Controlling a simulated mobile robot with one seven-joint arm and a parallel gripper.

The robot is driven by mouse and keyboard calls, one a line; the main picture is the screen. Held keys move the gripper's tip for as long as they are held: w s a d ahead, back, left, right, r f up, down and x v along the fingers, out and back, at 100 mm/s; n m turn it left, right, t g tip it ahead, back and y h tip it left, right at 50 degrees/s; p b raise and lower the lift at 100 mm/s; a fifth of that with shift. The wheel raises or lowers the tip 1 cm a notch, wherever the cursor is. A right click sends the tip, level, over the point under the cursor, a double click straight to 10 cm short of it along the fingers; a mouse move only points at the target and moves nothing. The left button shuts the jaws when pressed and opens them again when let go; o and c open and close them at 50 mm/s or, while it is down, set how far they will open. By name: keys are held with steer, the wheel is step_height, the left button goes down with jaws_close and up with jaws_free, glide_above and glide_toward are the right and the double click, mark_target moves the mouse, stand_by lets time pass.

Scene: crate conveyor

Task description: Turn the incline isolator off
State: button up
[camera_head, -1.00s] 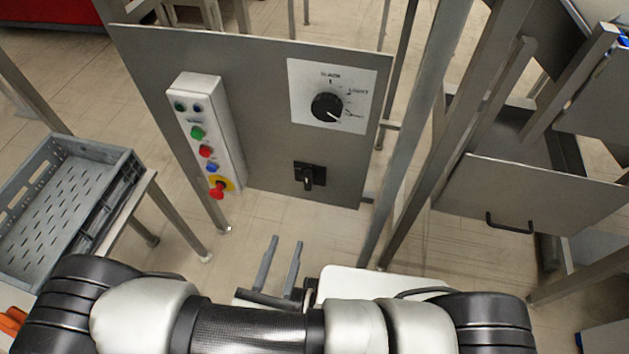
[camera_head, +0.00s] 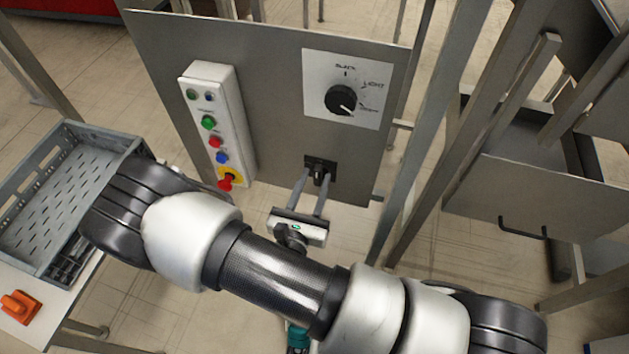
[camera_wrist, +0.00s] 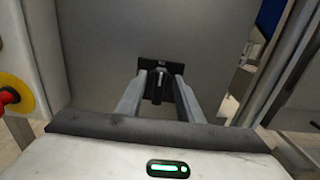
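The isolator is a black plate (camera_head: 312,161) with a small black handle, low on the grey panel; its handle points roughly straight down. It also shows in the centre of the wrist view (camera_wrist: 148,70). My gripper (camera_head: 316,174) is open, pointing at the panel, with one finger on each side of the handle. In the wrist view, the fingers of my gripper (camera_wrist: 161,80) stand apart, with the handle between them. I cannot tell whether either finger touches it. The fingers partly cover the isolator's sides.
A black rotary knob (camera_head: 340,100) on a white plate sits above the isolator. A white button box (camera_head: 232,130) with a red stop knob (camera_head: 226,183) is to its left. Grey posts stand to the right. A grey crate (camera_head: 40,165) and an orange object (camera_head: 20,307) are at left.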

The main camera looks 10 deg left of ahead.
steer(key=shift+w, duration=0.25)
jaws_close()
